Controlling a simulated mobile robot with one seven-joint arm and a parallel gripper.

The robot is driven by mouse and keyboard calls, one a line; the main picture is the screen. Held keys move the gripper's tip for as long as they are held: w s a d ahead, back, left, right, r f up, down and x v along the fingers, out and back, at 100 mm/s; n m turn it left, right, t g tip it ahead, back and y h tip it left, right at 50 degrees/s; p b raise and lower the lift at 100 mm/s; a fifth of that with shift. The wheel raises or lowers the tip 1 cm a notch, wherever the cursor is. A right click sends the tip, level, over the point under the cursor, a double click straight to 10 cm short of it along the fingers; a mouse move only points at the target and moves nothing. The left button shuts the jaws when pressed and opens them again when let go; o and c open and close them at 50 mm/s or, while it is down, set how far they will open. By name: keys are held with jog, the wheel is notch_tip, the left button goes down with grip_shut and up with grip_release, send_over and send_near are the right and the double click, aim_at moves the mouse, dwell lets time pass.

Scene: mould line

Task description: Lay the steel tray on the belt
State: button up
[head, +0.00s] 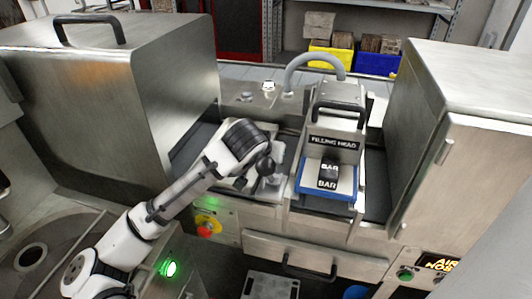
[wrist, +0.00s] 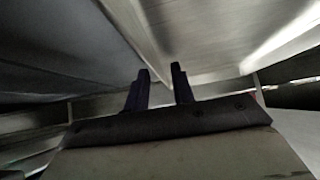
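The belt (head: 375,185) shows as a dark strip running between the two steel housings and under the filling head. My gripper (head: 268,178) is over the belt area, left of the filling head. A pale steel, flat-looking surface (head: 236,183) lies partly behind my wrist there; I cannot tell whether it is the steel tray. In the wrist view my two dark fingers (wrist: 160,80) stand apart, with nothing clearly seen between them. A large steel surface (wrist: 205,35) is close ahead of and above the fingertips.
The filling head (head: 335,115) stands right of my gripper, with a blue-rimmed piece (head: 312,188) marked BAR at its front. Steel housings stand left (head: 150,100) and right (head: 470,90). A drawer (head: 318,257) and a red button (head: 206,229) are below.

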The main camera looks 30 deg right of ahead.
jog(key=shift+r, duration=0.1)
jog(key=shift+b+v, duration=1)
jog(key=shift+v, duration=2.75)
